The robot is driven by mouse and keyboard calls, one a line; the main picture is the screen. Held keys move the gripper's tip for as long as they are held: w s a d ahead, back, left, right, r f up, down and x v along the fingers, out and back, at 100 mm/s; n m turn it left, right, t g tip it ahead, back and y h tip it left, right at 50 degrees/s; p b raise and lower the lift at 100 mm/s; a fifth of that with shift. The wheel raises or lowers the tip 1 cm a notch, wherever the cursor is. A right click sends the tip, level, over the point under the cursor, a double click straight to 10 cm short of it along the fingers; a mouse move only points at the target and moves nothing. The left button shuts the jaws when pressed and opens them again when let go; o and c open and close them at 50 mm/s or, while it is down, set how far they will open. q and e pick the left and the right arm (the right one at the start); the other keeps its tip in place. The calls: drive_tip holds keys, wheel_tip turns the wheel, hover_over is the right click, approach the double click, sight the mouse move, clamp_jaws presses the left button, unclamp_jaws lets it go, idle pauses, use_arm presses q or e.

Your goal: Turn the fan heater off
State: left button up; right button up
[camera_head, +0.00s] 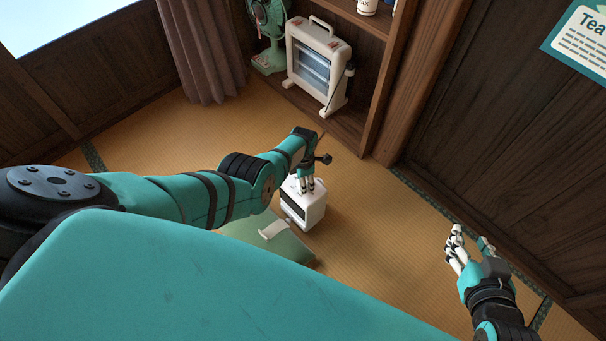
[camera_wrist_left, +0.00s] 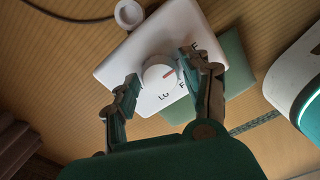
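The fan heater (camera_head: 312,213) is a small white box standing on the tatami near the middle of the head view. In the left wrist view its white top (camera_wrist_left: 118,70) carries a round white dial (camera_wrist_left: 156,78) with a red mark on its right side. My left gripper (camera_head: 307,184) is over the heater's top. In the wrist view its fingers (camera_wrist_left: 159,68) are apart on either side of the dial; the right finger is very close, contact unclear. My right gripper (camera_head: 471,243) is open and empty at the right.
A green cushion (camera_head: 290,243) with a white paper-like item (camera_head: 274,230) lies beside the heater. A larger white heater (camera_head: 316,65) and a green fan (camera_head: 267,35) stand in a wooden alcove at the back. Tatami between is clear. A wooden wall borders the right.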

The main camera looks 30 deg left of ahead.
use_arm(q)
drive_tip(key=shift+o, duration=0.9)
wheel_tip(320, 180, up, 12)
idle(0.7)
